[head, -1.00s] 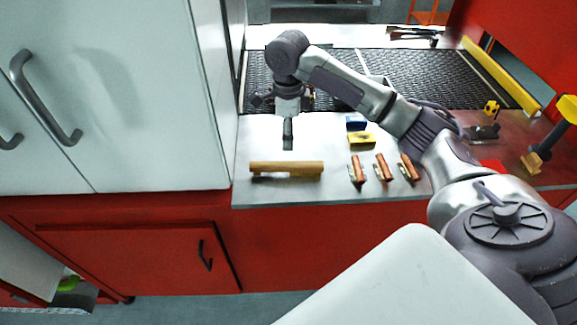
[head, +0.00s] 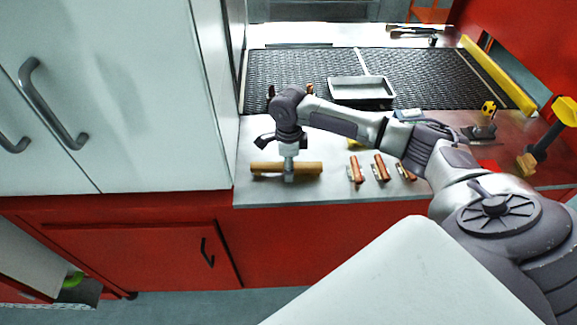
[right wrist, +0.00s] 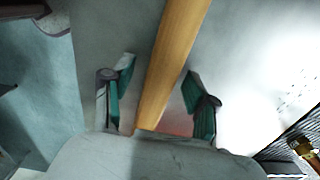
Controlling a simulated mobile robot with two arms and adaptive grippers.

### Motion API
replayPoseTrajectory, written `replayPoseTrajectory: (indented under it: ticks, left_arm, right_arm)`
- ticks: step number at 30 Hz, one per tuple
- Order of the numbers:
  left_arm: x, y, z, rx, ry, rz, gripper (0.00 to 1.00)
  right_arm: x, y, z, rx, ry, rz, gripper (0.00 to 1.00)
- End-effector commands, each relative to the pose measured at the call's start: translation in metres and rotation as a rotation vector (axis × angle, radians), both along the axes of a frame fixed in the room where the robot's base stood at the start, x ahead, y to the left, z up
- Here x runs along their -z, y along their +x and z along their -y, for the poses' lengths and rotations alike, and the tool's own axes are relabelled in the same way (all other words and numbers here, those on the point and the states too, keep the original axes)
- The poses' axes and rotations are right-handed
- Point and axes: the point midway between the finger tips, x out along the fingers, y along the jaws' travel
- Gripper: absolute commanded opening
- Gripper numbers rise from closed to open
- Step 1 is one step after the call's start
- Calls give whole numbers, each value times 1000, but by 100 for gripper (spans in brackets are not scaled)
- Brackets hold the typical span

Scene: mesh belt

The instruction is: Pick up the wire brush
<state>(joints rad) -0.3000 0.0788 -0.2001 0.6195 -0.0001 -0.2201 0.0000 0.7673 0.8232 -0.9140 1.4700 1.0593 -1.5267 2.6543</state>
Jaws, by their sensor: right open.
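The wire brush, a long wooden bar (head: 309,168), lies near the front of the grey counter, running left to right. Its bristles do not show clearly. My right gripper (head: 289,178) is down at the middle of the bar, pointing downward. In the right wrist view the bar (right wrist: 176,60) runs between the two green-padded fingers of my open right gripper (right wrist: 158,82). A gap shows on both sides of the wood at the fingertips. My left gripper is out of view.
Several small wood-and-metal tools (head: 380,168) lie right of the brush. A grey tray (head: 361,102) rests on the black mesh belt (head: 425,75) behind. A white cabinet (head: 150,100) stands close on the left. A yellow-headed tool (head: 566,110) is at far right.

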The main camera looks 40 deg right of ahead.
Motion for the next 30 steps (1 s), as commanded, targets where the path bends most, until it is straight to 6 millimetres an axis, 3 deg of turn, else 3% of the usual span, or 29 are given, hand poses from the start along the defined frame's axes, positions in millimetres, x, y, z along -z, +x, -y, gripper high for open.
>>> replayPoseTrajectory:
  ticks: [3, 13, 23, 30]
  left_arm:
    - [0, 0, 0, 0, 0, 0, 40]
    - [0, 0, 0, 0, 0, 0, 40]
    - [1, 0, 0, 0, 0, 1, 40]
    - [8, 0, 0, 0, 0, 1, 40]
  right_arm:
    - [0, 0, 0, 0, 0, 0, 55]
    - [0, 0, 0, -1, 1, -1, 0]
    - [-2, 0, 0, 0, 0, 0, 0]
    - [-21, 1, 0, -1, 1, 3, 0]
